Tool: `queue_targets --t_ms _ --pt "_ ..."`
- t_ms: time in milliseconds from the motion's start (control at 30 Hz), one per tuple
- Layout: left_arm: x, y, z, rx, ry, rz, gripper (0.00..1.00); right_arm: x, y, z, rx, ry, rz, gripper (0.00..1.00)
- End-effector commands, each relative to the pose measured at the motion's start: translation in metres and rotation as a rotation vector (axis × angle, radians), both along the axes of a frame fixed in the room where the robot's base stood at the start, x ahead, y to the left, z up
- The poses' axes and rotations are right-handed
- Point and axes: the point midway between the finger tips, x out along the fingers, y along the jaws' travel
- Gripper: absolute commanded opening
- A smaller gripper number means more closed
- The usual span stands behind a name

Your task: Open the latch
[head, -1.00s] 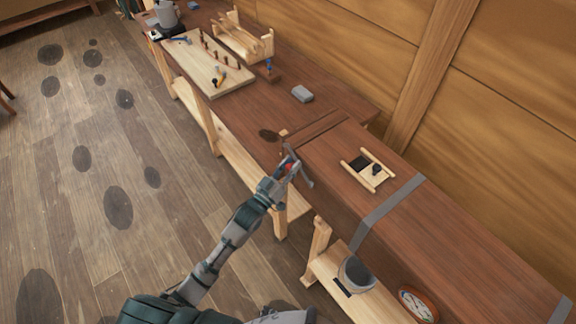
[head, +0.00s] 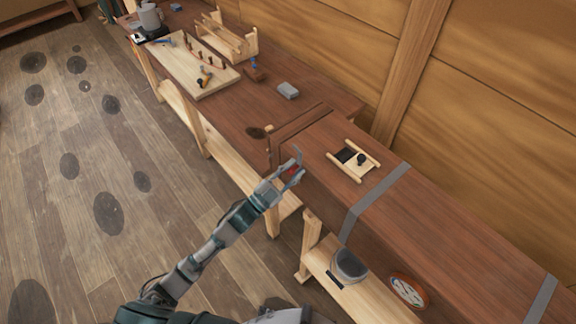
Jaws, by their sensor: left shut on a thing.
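My left gripper (head: 297,168) is beside the near side of the long brown wooden box, close to its left end. It is shut on a small red thing (head: 293,168), mostly hidden between the fingers; I cannot tell whether this is the latch. On top of the box (head: 450,225) sits a pale wooden frame (head: 353,160) with a sliding plate and a black knob (head: 361,159). A dark opening shows at the plate's left. My right gripper is not in view.
Grey metal bands (head: 375,203) cross the box. A bench behind holds a grey block (head: 288,90), a pegged board (head: 205,82) and a wooden rack (head: 228,38). The floor at left is open.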

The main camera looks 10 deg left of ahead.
Motion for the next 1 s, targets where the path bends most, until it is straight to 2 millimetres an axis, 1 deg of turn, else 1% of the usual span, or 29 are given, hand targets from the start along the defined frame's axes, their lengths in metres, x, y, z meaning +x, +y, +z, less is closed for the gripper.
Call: queue_targets --t_ms 33,400,633,1000 --pt "-0.001 -0.002 -0.012 0.04 0.001 0.005 0.0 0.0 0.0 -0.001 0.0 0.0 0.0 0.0" --pt "-0.012 -0.014 -0.016 0.211 -0.135 0.007 0.0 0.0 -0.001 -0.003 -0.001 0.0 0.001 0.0" --pt "-0.014 -0.016 -0.017 0.254 -0.171 0.01 0.0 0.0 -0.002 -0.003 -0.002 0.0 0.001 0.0" --pt "-0.013 -0.015 -0.015 0.262 -0.181 0.012 0.0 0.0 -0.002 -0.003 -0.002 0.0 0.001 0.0"
